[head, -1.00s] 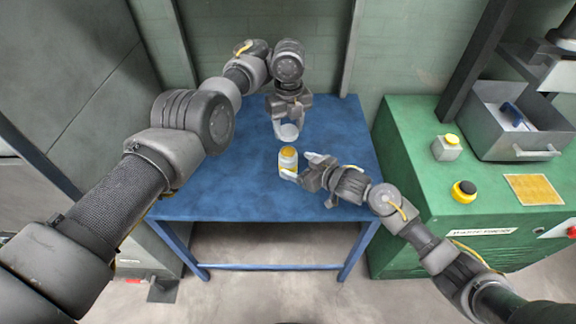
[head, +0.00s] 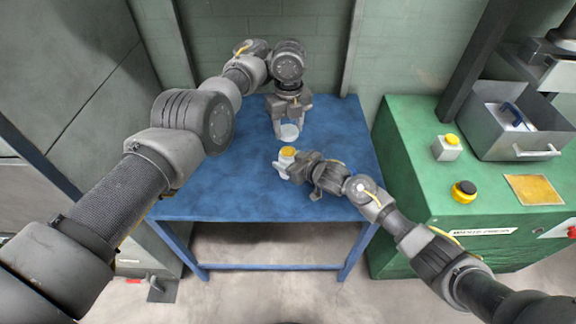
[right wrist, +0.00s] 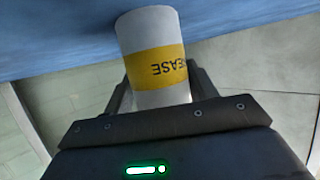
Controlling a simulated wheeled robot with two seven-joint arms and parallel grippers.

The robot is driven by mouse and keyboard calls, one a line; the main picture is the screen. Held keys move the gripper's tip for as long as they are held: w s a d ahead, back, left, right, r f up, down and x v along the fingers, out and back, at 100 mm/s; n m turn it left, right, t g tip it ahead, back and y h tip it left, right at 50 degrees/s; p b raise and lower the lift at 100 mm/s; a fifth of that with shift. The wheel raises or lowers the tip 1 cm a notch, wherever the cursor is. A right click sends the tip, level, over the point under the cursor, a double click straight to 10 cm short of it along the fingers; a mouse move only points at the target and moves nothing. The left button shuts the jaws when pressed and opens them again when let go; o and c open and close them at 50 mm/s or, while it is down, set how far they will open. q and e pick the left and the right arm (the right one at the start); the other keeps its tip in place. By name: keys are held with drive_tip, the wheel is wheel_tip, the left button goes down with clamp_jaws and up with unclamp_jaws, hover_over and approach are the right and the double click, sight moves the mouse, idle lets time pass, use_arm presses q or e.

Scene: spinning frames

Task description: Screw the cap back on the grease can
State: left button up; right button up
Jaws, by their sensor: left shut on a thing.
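The grease can (head: 288,152) stands on the blue table, and my right gripper (head: 285,165) is at it, covering its lower part in the head view. In the right wrist view the white can (right wrist: 150,33) has a yellow band lettered "EASE" upside down. It sits between the two dark fingers (right wrist: 163,90), one on each side; contact is hard to make out, and they look open around it. My left gripper (head: 289,122) points down behind the can, shut on a pale round thing, the cap (head: 289,132), held apart from the can. The cap's details are too small to tell.
The blue table (head: 215,185) is clear on its left and front. To the right, a green bench (head: 405,150) carries a yellow-buttoned box (head: 447,148), a black-and-yellow button (head: 464,191), a yellow pad (head: 534,189) and a grey metal bin (head: 480,125).

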drive_tip(key=c, duration=0.9)
use_arm(q)
hover_over(288, 151)
drive_tip(key=shift+f, duration=2.35)
drive_tip(key=shift+f, duration=0.15)
drive_tip(key=shift+f, duration=0.75)
drive_tip(key=shift+f, duration=0.55)
use_arm(e)
clamp_jaws()
use_arm(q)
drive_tip(key=shift+m, duration=1.6)
